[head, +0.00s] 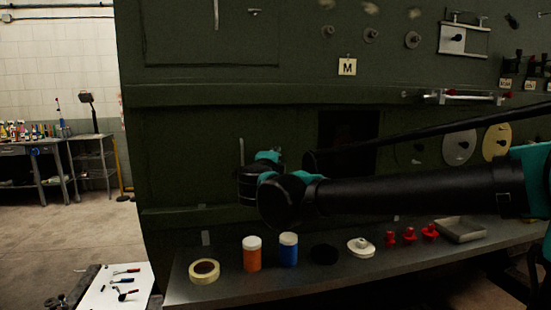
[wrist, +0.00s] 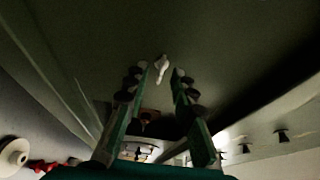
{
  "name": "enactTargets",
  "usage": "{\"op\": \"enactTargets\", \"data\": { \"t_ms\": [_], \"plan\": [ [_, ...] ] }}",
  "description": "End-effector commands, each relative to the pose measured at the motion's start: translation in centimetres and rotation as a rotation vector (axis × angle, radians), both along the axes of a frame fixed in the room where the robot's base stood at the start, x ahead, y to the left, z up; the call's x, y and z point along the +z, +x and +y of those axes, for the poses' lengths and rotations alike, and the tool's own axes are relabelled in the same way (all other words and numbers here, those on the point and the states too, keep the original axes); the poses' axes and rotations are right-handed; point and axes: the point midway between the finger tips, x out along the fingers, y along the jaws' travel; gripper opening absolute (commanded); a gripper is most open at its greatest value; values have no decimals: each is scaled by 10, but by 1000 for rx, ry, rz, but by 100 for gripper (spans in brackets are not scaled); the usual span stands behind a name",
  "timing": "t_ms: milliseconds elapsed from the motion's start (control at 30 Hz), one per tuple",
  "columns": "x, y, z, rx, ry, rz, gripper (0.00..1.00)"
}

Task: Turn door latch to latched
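In the wrist view a small pale lever (wrist: 161,65), which looks like the door latch, stands out from the dark green panel. It appears slightly tilted. My gripper (wrist: 160,73) is open, with one finger on each side of the lever's line. I see no clear contact, and the depth between fingertips and lever is hard to judge. In the head view my gripper (head: 262,160) is at the lower part of the green fuselage wall (head: 190,160). A thin, upright grey strip (head: 241,150) shows just behind it; I cannot tell if this is the same lever. The fingertips are hidden there.
A grey shelf (head: 225,287) below holds a tape roll (head: 204,271), an orange jar (head: 252,256), a blue jar (head: 288,252), a white knob-like part (head: 361,247), red parts (head: 409,236) and a tray (head: 460,230). A dark square opening (head: 348,125) is behind my arm.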

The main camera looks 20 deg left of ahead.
Motion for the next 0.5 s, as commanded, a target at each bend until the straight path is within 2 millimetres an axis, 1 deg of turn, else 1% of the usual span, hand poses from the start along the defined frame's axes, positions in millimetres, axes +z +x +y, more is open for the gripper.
{"op": "enactTargets", "data": {
  "t_ms": [167,400,500],
  "plan": [
    [0,-30,-4,5,0,0,25],
    [0,-79,-11,6,0,0,25],
    [0,-94,-14,5,0,0,25]
  ]
}}
